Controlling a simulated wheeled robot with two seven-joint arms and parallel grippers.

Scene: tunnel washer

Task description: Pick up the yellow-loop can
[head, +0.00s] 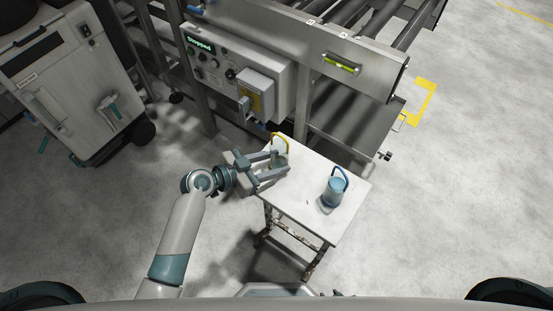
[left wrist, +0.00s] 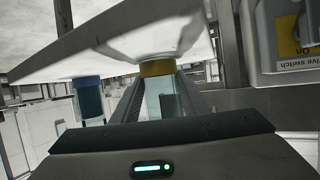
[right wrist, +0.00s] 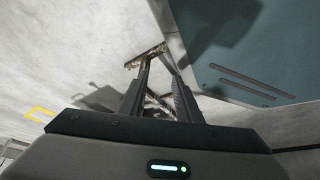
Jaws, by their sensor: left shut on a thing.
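The yellow-loop can (head: 280,158) is a pale can with a yellow loop, upright near the back left edge of the small white table (head: 312,205). My left gripper (head: 281,164) reaches in from the left with its fingers around the can's sides and is shut on it. In the left wrist view, which shows the table upside down, the can's yellow-banded end (left wrist: 157,68) and clear body lie between the fingers; the can looks on or close to the tabletop. My right gripper (right wrist: 161,68) shows only in its wrist view, with an empty gap between its fingers.
A blue-loop can (head: 334,192) stands on the table to the right, apart from my left gripper. Behind the table is the machine with a control panel (head: 222,62) reading "Stopped". A grey cart (head: 62,85) stands at left. The floor at right is mostly clear.

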